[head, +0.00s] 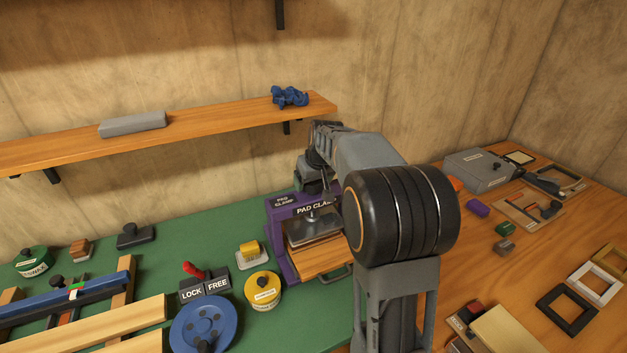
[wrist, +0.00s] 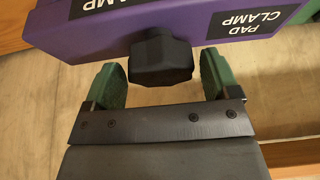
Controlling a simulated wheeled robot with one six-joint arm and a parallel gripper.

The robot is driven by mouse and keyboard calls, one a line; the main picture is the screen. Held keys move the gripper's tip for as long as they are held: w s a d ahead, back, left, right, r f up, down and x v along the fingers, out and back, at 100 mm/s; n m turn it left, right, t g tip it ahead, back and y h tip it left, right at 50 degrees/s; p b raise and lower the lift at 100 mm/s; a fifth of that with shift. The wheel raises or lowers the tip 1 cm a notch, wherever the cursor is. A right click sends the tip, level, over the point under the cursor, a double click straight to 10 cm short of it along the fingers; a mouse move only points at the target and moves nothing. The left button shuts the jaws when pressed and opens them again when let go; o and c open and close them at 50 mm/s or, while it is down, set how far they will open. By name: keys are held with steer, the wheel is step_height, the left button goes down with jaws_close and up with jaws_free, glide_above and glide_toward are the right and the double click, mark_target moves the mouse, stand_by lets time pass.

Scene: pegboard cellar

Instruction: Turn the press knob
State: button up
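The press is a purple pad clamp (head: 283,256) on the green bench, left of my arm in the head view. Its purple top bar (wrist: 85,32), labelled PAD CLAMP, crosses the top of the wrist view. A black faceted knob (wrist: 161,58) sticks out from that bar. My gripper (wrist: 163,74) is open, with one green finger on each side of the knob. A gap shows between the knob and each finger, so they look apart. In the head view my arm hides the gripper's fingers and the knob cannot be made out clearly.
A wooden shelf (head: 210,131) with a grey block (head: 133,125) and blue cloth (head: 290,96) hangs behind. Left of the press stand a yellow tin (head: 263,291), a LOCK/FREE switch (head: 204,287) and a blue wheel (head: 203,325). A grey box (head: 478,170) and frames lie right.

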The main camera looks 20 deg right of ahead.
steer(key=shift+o, duration=0.7)
steer(key=v, duration=1.4)
steer(key=shift+w+f, duration=0.1)
steer(key=s+a+f, duration=0.5)
steer(key=s+f, duration=0.2)
steer(key=s, duration=0.2)
steer(key=s+a+f, duration=0.6)
steer(key=s+f, duration=0.2)
steer(key=s, duration=0.2)
steer(key=shift+s+a+f+g, duration=0.15)
steer(key=shift+a+f+g, duration=0.15)
steer(key=shift+g, duration=0.1)
